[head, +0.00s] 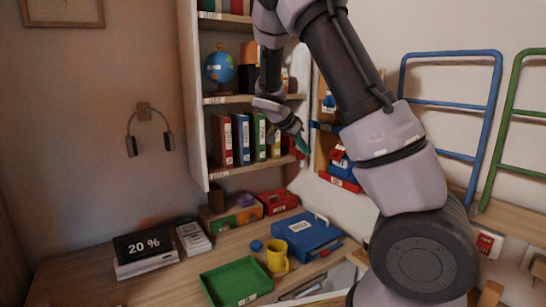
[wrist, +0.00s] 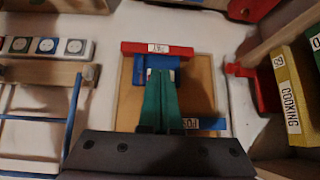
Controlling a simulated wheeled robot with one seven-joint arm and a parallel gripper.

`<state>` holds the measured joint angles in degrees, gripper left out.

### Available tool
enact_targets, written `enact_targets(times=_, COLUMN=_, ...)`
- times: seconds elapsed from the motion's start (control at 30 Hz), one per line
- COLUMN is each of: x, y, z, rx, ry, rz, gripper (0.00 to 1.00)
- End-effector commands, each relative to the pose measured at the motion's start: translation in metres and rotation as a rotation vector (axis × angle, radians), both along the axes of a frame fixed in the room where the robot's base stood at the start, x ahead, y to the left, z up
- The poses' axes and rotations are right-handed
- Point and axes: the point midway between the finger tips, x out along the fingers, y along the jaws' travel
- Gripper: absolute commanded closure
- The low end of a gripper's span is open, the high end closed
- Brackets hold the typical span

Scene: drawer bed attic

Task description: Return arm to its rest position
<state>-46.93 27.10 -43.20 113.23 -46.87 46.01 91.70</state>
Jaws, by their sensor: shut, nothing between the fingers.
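My gripper (head: 301,143) is raised in front of the wall shelf in the head view, with its teal fingertips pointing down and to the right. In the wrist view my gripper (wrist: 161,82) shows its two teal fingers pressed together, with nothing between them. Behind the fingers is a wooden wall panel (wrist: 204,99) with a red labelled bar (wrist: 183,49) and blue parts. The fingers hide part of the blue pieces. I cannot tell how far the fingertips are from the panel.
The shelf (head: 199,120) holds several books and a globe (head: 219,67). Below, the desk (head: 90,278) carries a green tray (head: 233,285), a yellow mug (head: 277,256), a blue case (head: 308,236) and a display (head: 143,245). A blue rail (head: 492,100) stands right of my arm.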

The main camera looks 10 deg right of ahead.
Motion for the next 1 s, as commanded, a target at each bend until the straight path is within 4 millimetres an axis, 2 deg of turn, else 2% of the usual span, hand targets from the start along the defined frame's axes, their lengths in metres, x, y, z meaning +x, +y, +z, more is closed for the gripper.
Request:
enact_targets(times=0.13, x=-0.009, y=-0.004, z=0.003, rx=0.042, ry=0.020, rz=0.005, gripper=1.00)
enact_targets(times=0.27, x=-0.036, y=-0.009, z=0.012, rx=0.155, ry=0.072, rz=0.040, gripper=1.00)
enact_targets(times=0.47, x=-0.095, y=-0.005, z=0.046, rx=0.368, ry=0.124, rz=0.188, gripper=1.00)
enact_targets(times=0.63, x=-0.147, y=0.007, z=0.083, rx=0.489, ry=0.105, rz=0.367, gripper=1.00)
enact_targets(times=0.8, x=-0.202, y=0.022, z=0.120, rx=0.529, ry=0.044, rz=0.573, gripper=1.00)
enact_targets(times=1.0, x=-0.261, y=0.044, z=0.149, rx=0.476, ry=-0.039, rz=0.797, gripper=1.00)
